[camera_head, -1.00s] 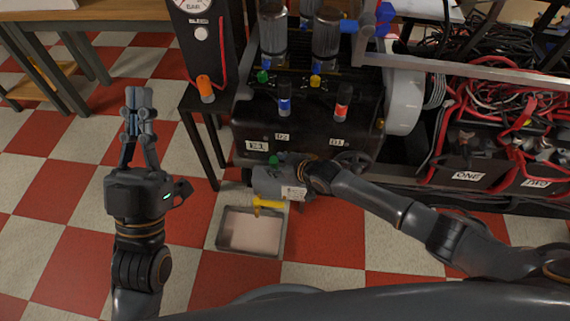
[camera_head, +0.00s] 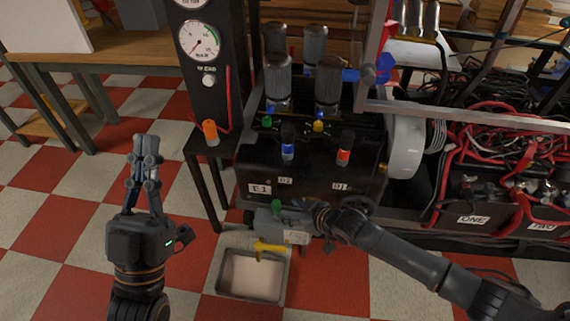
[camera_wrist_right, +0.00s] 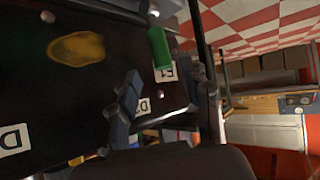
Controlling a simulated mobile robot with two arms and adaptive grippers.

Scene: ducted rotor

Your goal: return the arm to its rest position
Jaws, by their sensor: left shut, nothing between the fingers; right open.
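My left gripper (camera_head: 147,140) points up over the checkered floor at the left of the head view. Its fingers are together with nothing between them. The fingers are hard to make out there. In the right wrist view my right gripper (camera_wrist_right: 168,85) is open, its two fingers apart in front of the machine's dark labelled face. A green part (camera_wrist_right: 158,47) shows just beyond the fingers.
A yellow tap (camera_head: 268,248) sits above a metal tray (camera_head: 252,275) on the floor. A gauge column (camera_head: 205,85) on a small stand is left of the machine. Batteries with red cables (camera_head: 475,215) are at the right. Floor around my left gripper is clear.

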